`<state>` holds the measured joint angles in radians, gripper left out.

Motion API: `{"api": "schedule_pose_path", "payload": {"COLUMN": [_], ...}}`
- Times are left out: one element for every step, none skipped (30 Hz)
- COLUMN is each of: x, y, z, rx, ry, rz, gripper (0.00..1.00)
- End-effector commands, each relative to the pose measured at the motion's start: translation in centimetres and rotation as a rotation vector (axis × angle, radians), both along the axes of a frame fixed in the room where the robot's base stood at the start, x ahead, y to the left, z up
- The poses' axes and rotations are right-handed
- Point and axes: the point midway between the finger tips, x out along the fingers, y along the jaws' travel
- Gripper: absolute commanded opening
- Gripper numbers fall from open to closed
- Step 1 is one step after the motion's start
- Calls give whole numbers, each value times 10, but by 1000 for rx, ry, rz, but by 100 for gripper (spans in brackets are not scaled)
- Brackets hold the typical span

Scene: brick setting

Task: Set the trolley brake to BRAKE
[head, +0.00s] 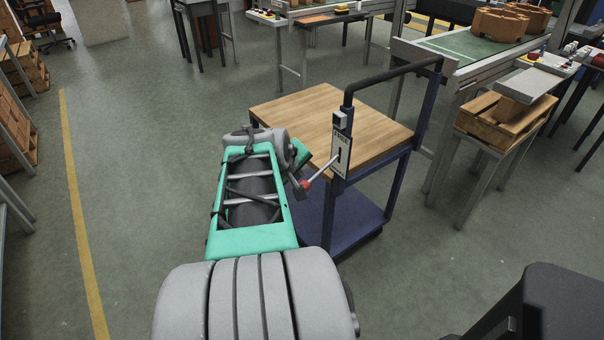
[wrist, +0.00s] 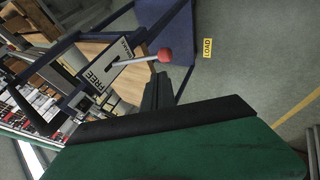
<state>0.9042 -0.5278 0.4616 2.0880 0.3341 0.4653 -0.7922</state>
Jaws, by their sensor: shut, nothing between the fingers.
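The trolley (head: 300,110) has a wooden top, dark blue frame and a black push handle. A white brake plate (head: 341,153) is on its near post; in the wrist view this plate (wrist: 101,76) reads FREE at its lower left and BRAKE at its upper right. A metal brake lever with a red knob (head: 306,185) sticks out from it. The knob also shows in the wrist view (wrist: 165,55). I cannot tell which end the lever is set to. My gripper (head: 300,181) is shut and empty, close beside the knob; contact is unclear.
A yellow LOAD label (wrist: 207,47) is on the floor by the trolley. A stand with a wooden pallet (head: 507,120) is to the right, with a conveyor table (head: 470,45) behind. Open floor lies left, with a yellow line (head: 80,200).

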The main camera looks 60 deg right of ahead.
Motion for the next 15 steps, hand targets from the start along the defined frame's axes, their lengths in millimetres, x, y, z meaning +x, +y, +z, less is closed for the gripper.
{"api": "schedule_pose_path", "payload": {"x": [0,0,-1,-2,-3,-3,-3,-4,-4,-5,-5,-5,-5,-5,-5], "y": [8,12,17,20,23,27,28,30,31,32,32,33,33,33,32], "z": [10,15,20,24,26,30,32,33,34,35,35,35,35,35,35], "rx": [-3,-4,-3,-3,-2,-2,-2,-2,-1,1,1,1,1,1,0], "ry": [-2,-3,-2,-2,-1,-1,-2,-1,0,0,0,1,1,1,0], "rz": [4,3,3,3,2,1,1,1,0,-1,-1,-2,-2,-2,-2], "gripper": [0,0,0,0,0,0,0,0,0,0,0,0,0,0,0]}}
